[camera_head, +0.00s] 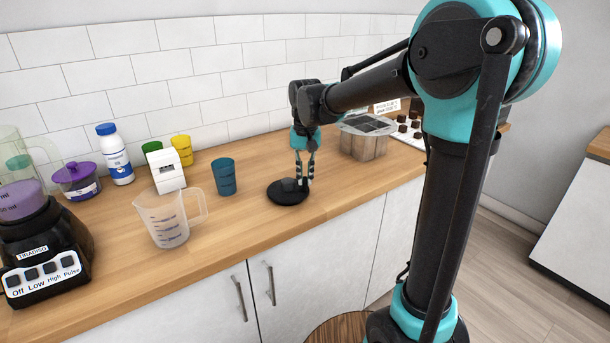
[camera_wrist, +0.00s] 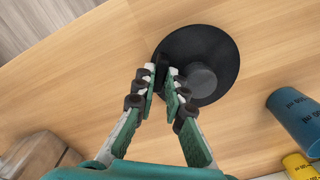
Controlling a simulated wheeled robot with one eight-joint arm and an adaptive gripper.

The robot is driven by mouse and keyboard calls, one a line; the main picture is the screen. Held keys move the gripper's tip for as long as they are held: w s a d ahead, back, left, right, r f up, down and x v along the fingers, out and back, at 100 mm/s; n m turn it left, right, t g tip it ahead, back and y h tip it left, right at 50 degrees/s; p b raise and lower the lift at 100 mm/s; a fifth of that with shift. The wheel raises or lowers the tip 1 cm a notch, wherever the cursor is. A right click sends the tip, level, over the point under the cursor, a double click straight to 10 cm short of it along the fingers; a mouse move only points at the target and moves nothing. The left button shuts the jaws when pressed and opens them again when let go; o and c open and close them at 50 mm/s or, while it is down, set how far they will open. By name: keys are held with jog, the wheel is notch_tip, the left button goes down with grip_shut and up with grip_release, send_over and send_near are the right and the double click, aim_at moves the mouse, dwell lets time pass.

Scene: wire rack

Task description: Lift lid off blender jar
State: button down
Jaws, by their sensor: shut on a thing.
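The black round lid (camera_head: 287,193) with a raised knob is flat over the counter at the front centre. It also shows in the wrist view (camera_wrist: 215,45). My gripper (camera_head: 305,181) points down at the lid's right side. In the wrist view its fingertips (camera_wrist: 162,74) are shut on a dark part of the lid beside the knob. I cannot tell whether the lid touches the counter. The blender (camera_head: 45,255) stands at the far left, with a black base and a purple-tinted jar (camera_head: 20,200) cut off by the picture edge.
A clear measuring jug (camera_head: 165,222) and a blue cup (camera_head: 225,177) stand left of the lid. Behind are a white box (camera_head: 167,171), a white bottle (camera_head: 115,155) and a purple-lidded pot (camera_head: 77,181). A clear container (camera_head: 365,140) stands to the right. Counter around the lid is clear.

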jog(key=c, duration=1.5)
grip_release()
jog(key=shift+r, duration=0.1)
notch_tip(320, 180, up, 11)
jog(key=s+d+f+t, duration=0.2)
jog(key=s+d+f, duration=0.7)
jog(key=f, duration=0.4)
jog(key=s+d+f+t, duration=0.2)
jog(key=s+d+f, duration=0.7)
jog(key=f, duration=0.4)
jog(key=shift+s+d, duration=0.25)
jog(key=shift+s, duration=0.3)
